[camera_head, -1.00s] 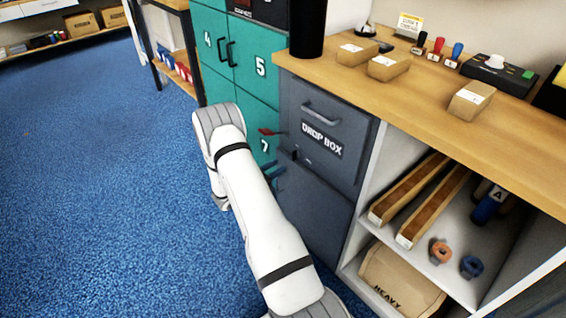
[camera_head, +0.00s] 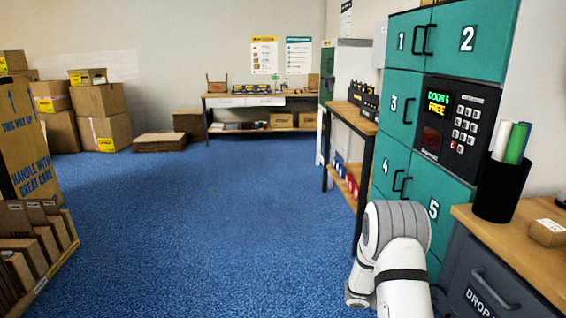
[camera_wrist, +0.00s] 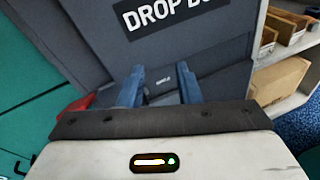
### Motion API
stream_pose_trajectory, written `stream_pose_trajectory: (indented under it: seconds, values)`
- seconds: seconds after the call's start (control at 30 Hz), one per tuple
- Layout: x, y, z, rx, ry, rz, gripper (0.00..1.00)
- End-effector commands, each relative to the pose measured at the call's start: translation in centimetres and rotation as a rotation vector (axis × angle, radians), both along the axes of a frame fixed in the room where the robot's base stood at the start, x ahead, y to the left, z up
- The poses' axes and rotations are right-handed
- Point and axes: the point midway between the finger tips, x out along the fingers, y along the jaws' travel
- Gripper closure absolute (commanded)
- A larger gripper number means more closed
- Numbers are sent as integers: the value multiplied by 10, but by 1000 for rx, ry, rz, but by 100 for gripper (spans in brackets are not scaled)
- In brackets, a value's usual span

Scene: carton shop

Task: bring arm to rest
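My white arm (camera_head: 402,270) is at the lower right of the head view, in front of the teal lockers (camera_head: 452,215) and the grey drop box (camera_head: 490,275). My gripper is hidden in the head view. In the wrist view, my gripper (camera_wrist: 160,88) has its two blue fingers apart with nothing between them. They point at the dark grey front of the drop box (camera_wrist: 215,55), below its label. Whether they touch it I cannot tell. A red part (camera_wrist: 75,105) shows left of the fingers, partly hidden.
A wooden counter (camera_head: 520,232) with a black cup (camera_head: 499,190) of rolls stands at right. Carton stacks (camera_head: 101,115) and a rack of flat cartons (camera_head: 35,255) are at left. A bench (camera_head: 262,100) stands at the back. Blue floor (camera_head: 200,220) between is clear.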

Motion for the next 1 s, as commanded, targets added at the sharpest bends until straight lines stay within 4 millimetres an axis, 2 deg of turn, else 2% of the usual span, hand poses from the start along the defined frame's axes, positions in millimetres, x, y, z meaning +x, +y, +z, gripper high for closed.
stream_pose_trajectory:
  seconds: [0.03, 0.3, 0.6, 1.0]
  values:
    - [-10, 7, 36, 36, -54, -43, 69]
    - [-69, 52, 137, 263, -321, -270, 69]
    - [-134, 121, 225, 549, -634, -499, 69]
    - [-203, 221, 319, 981, -1033, -776, 69]
